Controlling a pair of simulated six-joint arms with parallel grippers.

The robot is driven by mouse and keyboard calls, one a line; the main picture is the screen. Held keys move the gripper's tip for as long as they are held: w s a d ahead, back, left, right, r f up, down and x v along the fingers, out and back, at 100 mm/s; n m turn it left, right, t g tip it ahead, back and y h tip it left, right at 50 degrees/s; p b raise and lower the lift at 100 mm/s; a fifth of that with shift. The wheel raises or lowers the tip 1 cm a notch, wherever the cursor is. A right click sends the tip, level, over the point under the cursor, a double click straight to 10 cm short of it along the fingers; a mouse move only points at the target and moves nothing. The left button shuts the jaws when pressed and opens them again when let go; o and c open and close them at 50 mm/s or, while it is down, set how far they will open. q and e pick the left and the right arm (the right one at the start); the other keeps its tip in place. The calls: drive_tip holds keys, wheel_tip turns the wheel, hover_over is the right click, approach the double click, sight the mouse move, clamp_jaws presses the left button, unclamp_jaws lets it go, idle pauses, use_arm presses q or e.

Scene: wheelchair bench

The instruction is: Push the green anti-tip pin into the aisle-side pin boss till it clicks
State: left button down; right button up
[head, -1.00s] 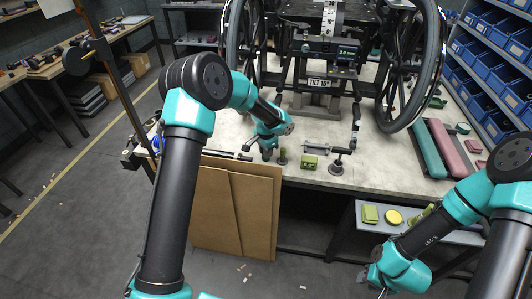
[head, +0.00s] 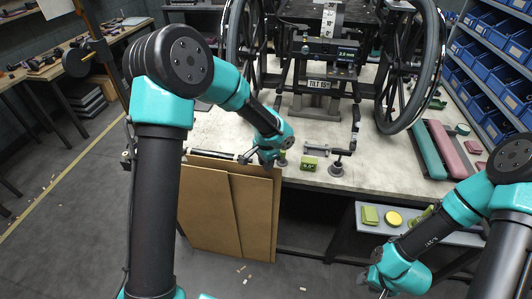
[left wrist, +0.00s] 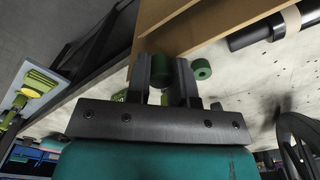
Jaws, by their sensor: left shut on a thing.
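My left gripper (head: 268,160) is over the front edge of the bench, left of the olive block. In the left wrist view its fingers (left wrist: 172,82) are shut on a green cylinder (left wrist: 160,68), which I take to be the anti-tip pin. In the head view the held piece is hidden. The wheelchair (head: 335,60) stands on the bench. I cannot make out the aisle-side pin boss. My right gripper (head: 377,283) hangs low in front of the bench; its fingers are unclear.
Beside the left gripper on the bench (head: 400,175) are an olive block (head: 310,163) and a dark upright stand (head: 337,166). Cardboard sheets (head: 225,210) lean against the bench front. A lower shelf (head: 375,228) holds yellow-green parts. Teal and pink pads lie right.

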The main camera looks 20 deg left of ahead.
use_arm(q)
drive_tip(key=s+d, duration=0.2)
drive_tip(key=s, duration=0.4)
drive_tip(key=shift+r, duration=0.3)
